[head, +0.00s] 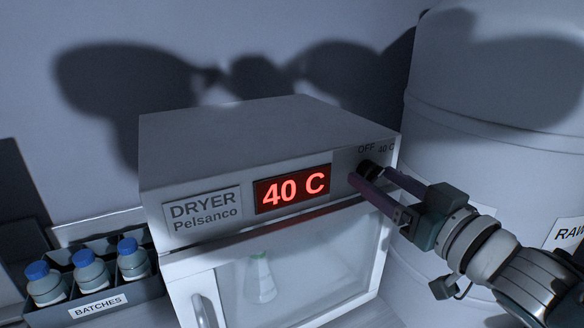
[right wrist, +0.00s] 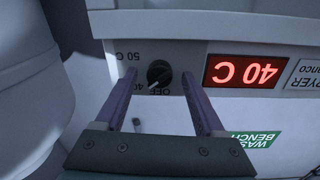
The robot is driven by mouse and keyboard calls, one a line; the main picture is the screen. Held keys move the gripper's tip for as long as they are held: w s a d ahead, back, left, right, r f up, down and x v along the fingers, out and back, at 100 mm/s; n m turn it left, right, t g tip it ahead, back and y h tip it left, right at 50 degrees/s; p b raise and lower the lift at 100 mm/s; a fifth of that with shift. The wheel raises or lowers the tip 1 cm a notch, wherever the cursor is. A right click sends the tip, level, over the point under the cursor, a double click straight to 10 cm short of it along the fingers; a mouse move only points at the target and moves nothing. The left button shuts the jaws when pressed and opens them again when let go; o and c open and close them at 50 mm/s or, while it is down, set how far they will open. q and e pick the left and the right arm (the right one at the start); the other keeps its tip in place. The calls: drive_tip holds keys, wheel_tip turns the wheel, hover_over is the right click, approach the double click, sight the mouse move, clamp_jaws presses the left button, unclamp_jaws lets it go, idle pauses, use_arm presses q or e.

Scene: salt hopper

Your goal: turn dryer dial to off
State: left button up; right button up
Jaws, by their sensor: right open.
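The dryer (head: 230,140) is a pale box with a red display (head: 292,188) reading 40 C. Its black round dial (head: 368,168) sits right of the display, with OFF and 40 C printed above it. The right wrist view shows the dial (right wrist: 159,73) upside down, with OFF, 40 and 50 C around it; its pale pointer mark looks turned toward 40. My right gripper (head: 374,176) is open at the panel. Its two purple fingers (right wrist: 158,80) stand on either side of the dial with gaps between. My left gripper is not in view.
A large pale drum (head: 480,110) stands close on the right. A tray (head: 112,307) labelled BATCHES with blue-capped bottles (head: 92,270) is on the left. A flask (head: 260,278) shows behind the dryer's glass door, whose handle (head: 203,310) sticks out.

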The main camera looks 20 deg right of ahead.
drive_tip(key=shift+c, duration=0.3)
clamp_jaws()
drive_tip(key=shift+n, duration=0.3)
drive_tip(key=n+b, duration=0.2)
drive_tip(key=n, duration=0.7)
idle(0.5)
drive_tip(key=shift+n, duration=0.3)
drive_tip(key=shift+o, duration=0.3)
unclamp_jaws()
